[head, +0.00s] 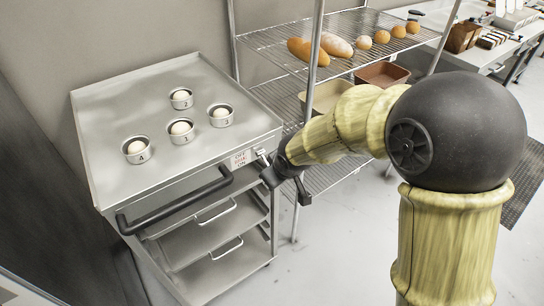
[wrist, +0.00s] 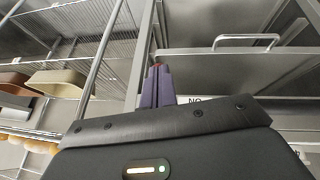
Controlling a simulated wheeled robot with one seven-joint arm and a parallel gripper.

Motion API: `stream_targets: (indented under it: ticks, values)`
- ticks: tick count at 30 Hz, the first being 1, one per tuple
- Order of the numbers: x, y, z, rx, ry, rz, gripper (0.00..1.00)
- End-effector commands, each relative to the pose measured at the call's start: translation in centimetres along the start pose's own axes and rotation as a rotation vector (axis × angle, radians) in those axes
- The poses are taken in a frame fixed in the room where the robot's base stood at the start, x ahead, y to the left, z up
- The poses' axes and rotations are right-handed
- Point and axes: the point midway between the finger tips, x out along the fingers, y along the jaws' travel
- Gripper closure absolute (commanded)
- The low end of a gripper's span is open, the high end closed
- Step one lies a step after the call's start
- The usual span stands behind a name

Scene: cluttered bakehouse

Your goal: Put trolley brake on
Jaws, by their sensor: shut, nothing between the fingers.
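The steel trolley (head: 95,110) stands at the left in the head view, with a black push handle (head: 175,203) along its front. A brake label (head: 240,158) reading OFF, BRAKE and ON is at the top right front corner. A small grey lever-like part (head: 261,154) shows just right of it, partly hidden by my gripper. My gripper (head: 268,164) is at that corner, beside the label. In the wrist view its fingers (wrist: 157,88) are shut together and empty, close to the trolley's corner post. Part of the label (wrist: 194,99) shows upside down there. I cannot tell the lever's setting or whether the fingers touch it.
Several numbered tins (head: 181,131) with dough balls stand on the trolley top. Trays with wire handles (head: 216,211) sit below. A wire rack (head: 262,42) with loaves and bins stands close behind my arm. The floor (head: 340,245) right of the trolley is clear.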

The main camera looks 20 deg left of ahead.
Motion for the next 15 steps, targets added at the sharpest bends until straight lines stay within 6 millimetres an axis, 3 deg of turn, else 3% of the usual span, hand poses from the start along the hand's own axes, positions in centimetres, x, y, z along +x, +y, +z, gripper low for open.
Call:
stream_targets:
  ticks: [7,15]
  values:
    - [-4.0,0.6,-1.0,0.003,0.006,0.005,1.00]
    - [-7.3,0.2,2.0,0.008,0.006,0.008,1.00]
